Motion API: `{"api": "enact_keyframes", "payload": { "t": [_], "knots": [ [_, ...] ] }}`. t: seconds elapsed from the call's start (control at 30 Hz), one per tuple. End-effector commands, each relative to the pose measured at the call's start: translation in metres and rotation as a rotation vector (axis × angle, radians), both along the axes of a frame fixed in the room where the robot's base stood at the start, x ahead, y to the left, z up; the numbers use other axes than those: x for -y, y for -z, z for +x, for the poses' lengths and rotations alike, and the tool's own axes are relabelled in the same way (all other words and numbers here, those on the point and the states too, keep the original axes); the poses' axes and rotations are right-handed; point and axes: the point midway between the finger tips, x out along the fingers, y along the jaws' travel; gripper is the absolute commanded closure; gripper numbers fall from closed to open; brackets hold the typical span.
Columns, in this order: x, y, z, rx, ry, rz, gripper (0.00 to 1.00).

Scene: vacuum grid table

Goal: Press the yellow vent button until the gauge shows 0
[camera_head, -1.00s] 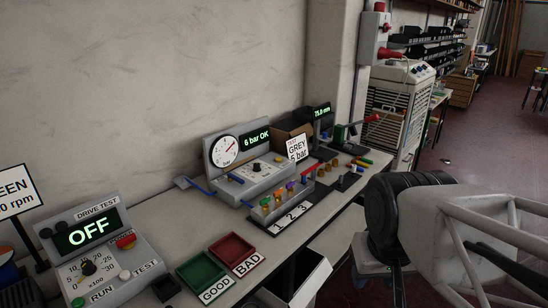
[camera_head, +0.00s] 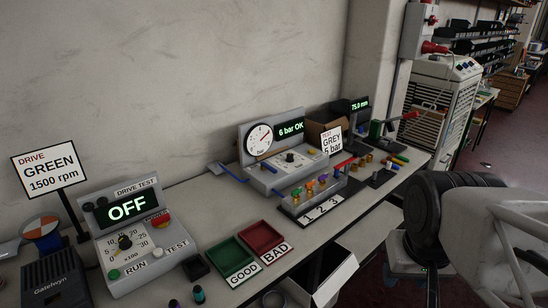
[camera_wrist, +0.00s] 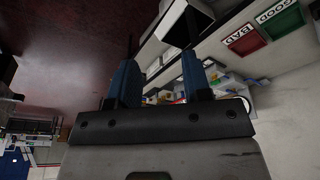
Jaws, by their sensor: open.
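The pressure tester (camera_head: 285,170) stands against the wall in the head view. Its round white gauge (camera_head: 258,139) has a red needle pointing up and right, clearly off the low end. The display (camera_head: 291,129) beside it reads "6 bar OK". A small yellow spot (camera_head: 311,151) right of the tester's knob looks like the vent button; it is too small to be sure. My gripper (camera_wrist: 160,62) shows two blue fingers apart with nothing between them, in the wrist view. It is away from the tester, and its fingers are not visible in the head view.
A row of small coloured parts (camera_head: 309,188) sits before the tester, behind labels 1, 2, 3. Green (camera_head: 231,260) and red (camera_head: 262,237) trays lie nearer. The drive tester (camera_head: 128,237) reads "OFF". An open white box (camera_head: 335,277) is below the bench edge.

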Motion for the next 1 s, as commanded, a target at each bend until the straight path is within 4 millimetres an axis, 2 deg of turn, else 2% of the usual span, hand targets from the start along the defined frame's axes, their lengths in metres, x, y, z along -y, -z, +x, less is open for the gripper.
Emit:
{"api": "enact_keyframes", "payload": {
  "t": [0.33,0.37,0.63,0.77,1.0],
  "knots": [
    [0.000,0.000,0.000,0.000,0.000,0.000,0.55],
    [0.000,0.000,0.000,0.000,0.000,0.000,0.57],
    [0.000,-0.004,0.005,-0.001,-0.005,-0.001,0.98],
    [-0.001,-0.009,0.014,-0.004,-0.014,-0.002,1.00],
    [-0.002,-0.028,0.045,-0.013,-0.044,-0.007,1.00]
  ]
}}
